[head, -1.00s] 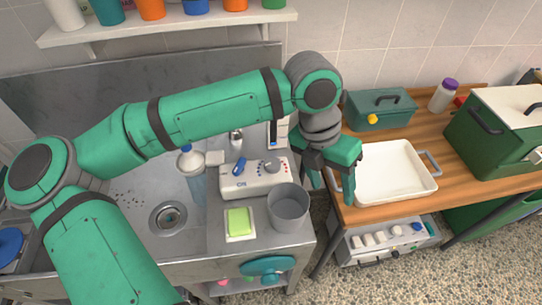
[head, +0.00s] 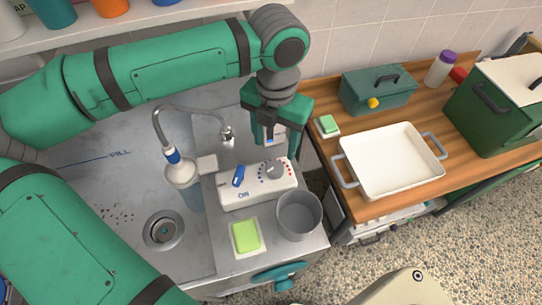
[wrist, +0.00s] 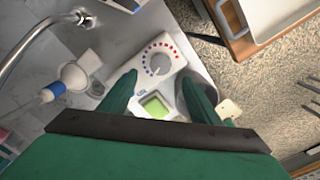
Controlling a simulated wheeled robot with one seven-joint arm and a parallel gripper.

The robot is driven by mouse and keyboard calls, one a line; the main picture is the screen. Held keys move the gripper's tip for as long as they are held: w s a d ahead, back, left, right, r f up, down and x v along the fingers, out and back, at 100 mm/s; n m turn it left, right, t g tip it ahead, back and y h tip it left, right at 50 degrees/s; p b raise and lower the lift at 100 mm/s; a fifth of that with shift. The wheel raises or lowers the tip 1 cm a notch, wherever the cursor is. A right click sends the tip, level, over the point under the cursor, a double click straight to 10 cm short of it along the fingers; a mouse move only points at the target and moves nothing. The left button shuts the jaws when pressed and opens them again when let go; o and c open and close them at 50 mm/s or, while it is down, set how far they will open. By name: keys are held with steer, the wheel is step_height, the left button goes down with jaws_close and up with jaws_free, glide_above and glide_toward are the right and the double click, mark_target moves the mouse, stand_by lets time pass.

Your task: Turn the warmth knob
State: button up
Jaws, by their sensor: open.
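The warmth knob (head: 274,170) is a round grey dial ringed by blue to red dots on a white control box (head: 225,197), which stands on the metal counter. A blue lever (head: 238,176) is on the same box, left of the knob. My gripper (head: 269,138) is open and empty, pointing down just behind and above the box in the head view. In the wrist view the knob (wrist: 160,60) shows beyond and between the two spread fingers (wrist: 158,86). The fingers do not touch the knob.
A grey cup (head: 300,215) and a green sponge on a dish (head: 246,237) stand in front of the box. A thin curved tap (head: 190,110) rises close on the left. A white tray (head: 390,190) lies on the wooden table to the right.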

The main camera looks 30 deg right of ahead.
mark_target(275, 167)
step_height(275, 167, down, 10)
steer(key=shift+r, duration=0.1)
stand_by(0.4)
steer(key=shift+s, duration=0.1)
steer(key=c, duration=1.1)
steer(key=shift+o, duration=0.2)
